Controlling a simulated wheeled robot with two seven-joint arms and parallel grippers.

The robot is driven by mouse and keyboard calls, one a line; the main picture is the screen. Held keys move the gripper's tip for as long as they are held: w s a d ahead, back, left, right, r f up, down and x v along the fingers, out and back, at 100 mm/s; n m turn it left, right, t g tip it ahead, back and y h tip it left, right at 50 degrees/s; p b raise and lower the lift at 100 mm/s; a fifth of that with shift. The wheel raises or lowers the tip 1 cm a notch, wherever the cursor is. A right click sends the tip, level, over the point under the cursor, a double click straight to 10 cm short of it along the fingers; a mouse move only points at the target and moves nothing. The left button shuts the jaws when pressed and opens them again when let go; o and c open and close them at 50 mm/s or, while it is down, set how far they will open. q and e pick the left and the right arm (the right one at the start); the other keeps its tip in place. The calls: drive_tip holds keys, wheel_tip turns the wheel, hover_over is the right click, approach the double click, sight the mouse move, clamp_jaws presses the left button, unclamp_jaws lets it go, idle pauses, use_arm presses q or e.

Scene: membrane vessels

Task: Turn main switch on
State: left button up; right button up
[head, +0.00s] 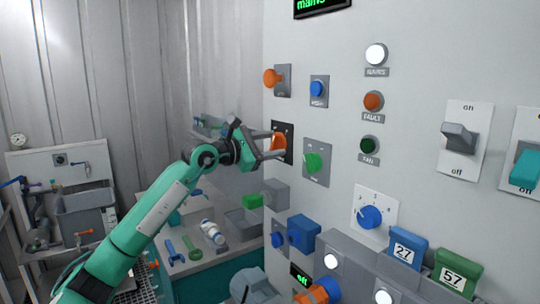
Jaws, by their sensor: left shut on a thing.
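My left gripper (276,145) reaches in from the left to the wall panel. Its two fingers are shut on an orange rotary knob (279,143) on a black plate (284,157). The fingers partly cover the knob, so its exact angle and any label are hard to read. A dark display (322,5) at the top edge shows green text that looks like "mains", partly cut off. A white lamp (376,54) on the panel is bright. My right gripper is not in view.
Close by are a blue button (317,89), a green knob (313,162) and another orange knob (272,78). A grey on/off lever (460,137) and a teal one (525,168) are at right.

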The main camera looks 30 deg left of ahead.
use_arm(q)
drive_tip(key=shift+m+b, duration=0.8)
drive_tip(key=shift+m, duration=0.8)
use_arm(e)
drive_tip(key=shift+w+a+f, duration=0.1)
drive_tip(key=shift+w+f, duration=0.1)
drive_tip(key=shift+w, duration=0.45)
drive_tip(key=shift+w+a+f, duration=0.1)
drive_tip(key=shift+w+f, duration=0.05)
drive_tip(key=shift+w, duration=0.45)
use_arm(q)
drive_tip(key=o, duration=1)
drive_tip(key=shift+c, duration=0.2)
